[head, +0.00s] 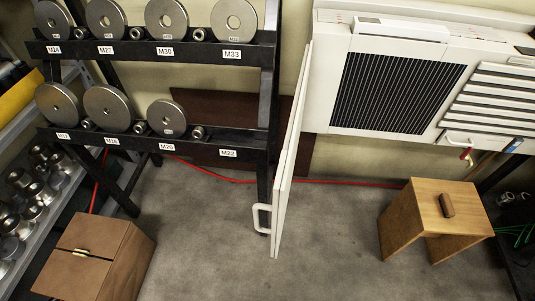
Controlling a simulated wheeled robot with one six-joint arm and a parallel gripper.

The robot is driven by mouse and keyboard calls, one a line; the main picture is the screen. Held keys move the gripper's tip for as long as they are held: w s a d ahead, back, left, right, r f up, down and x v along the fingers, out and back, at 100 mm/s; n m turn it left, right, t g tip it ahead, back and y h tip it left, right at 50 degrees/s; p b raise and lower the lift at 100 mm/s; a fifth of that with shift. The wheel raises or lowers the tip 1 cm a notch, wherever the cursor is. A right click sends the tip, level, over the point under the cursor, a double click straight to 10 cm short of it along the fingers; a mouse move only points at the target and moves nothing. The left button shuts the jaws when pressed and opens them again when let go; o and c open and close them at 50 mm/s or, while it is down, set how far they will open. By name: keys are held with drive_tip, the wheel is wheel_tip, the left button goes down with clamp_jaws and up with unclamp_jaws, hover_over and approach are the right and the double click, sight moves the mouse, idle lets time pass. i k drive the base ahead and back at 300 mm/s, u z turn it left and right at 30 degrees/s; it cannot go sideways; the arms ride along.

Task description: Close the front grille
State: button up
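The front grille (292,155) looks to be the white panel seen nearly edge-on in the middle of the head view. It stands swung out from the left end of a white wall unit (325,75). A white loop handle (259,217) sits near the panel's free lower end, on its left face. The unit's front is uncovered there and shows a black slatted section (397,93). My gripper is not in view.
A black rack (160,50) with metal discs stands left of the panel. A wooden stool (437,215) stands at right and a brown box (97,258) at lower left. A red hose (345,183) runs along the wall. Grey floor (330,245) is clear between panel and stool.

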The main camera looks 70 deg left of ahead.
sight(281, 189)
drive_tip(key=u, duration=2.1)
drive_tip(key=i, duration=0.5)
drive_tip(key=u, duration=0.5)
drive_tip(key=k, duration=1.55)
drive_tip(key=z, duration=0.5)
drive_tip(key=i, duration=1)
drive_tip(key=u, duration=0.05)
